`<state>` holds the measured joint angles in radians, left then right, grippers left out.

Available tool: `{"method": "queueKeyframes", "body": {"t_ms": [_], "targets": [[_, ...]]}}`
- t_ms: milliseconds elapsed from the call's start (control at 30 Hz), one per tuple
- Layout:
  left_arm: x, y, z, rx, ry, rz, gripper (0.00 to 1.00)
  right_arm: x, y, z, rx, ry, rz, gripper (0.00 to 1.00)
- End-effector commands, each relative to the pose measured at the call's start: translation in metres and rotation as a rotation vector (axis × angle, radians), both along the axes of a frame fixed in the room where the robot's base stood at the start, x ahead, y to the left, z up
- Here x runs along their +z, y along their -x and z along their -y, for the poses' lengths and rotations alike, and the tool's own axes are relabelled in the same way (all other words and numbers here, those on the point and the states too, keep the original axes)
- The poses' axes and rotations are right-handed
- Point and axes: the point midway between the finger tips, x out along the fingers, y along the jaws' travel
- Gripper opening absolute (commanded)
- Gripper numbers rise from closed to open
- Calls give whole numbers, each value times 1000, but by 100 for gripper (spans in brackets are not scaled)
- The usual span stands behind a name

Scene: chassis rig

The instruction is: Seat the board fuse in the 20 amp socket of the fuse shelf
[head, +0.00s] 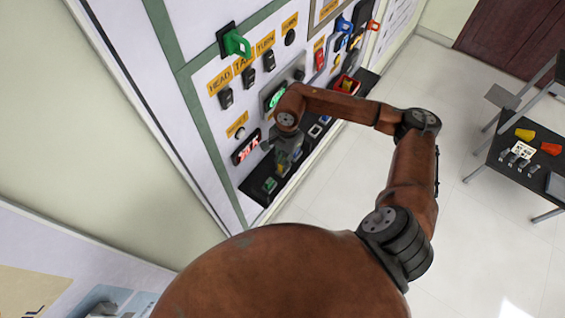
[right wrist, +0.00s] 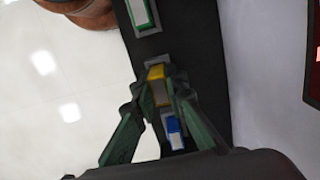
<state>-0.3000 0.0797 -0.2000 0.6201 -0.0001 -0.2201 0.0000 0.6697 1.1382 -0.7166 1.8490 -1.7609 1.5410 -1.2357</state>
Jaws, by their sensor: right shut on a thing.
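The board fuse (right wrist: 156,73), with a yellow top and a duller tan side, is between the fingertips of my right gripper (right wrist: 159,86) in the right wrist view. The gripper is shut on it, over the dark fuse shelf (right wrist: 191,45). A grey socket edge (right wrist: 154,60) shows just beyond the fuse; I cannot tell whether the fuse is in the socket or above it. In the head view my right gripper (head: 287,152) is low at the wall panel, over the shelf (head: 254,191), and its fingertips are hard to make out. My left gripper is not in view.
A blue fuse (right wrist: 174,132) and a green-and-white one (right wrist: 140,14) sit along the shelf on either side. The panel (head: 215,110) above carries switches, a green handle (head: 236,43) and a red display (head: 246,147). A dark table (head: 515,150) stands at right, with open floor between.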

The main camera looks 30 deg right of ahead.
Motion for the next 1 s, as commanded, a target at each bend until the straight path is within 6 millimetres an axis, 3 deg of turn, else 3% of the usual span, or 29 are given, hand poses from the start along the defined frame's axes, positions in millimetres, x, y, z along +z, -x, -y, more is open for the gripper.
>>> {"method": "queueKeyframes", "body": {"t_ms": [300, 333, 600, 1000], "targets": [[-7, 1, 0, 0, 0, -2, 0, -8, 0, 0, 0, 0, 0, 0], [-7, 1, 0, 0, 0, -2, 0, -8, 0, 0, 0, 0, 0, 14], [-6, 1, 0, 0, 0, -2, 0, -7, 0, 0, 0, 0, -1, 32], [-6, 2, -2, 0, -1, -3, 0, 1, -1, 1, 0, 1, 0, 33]]}}
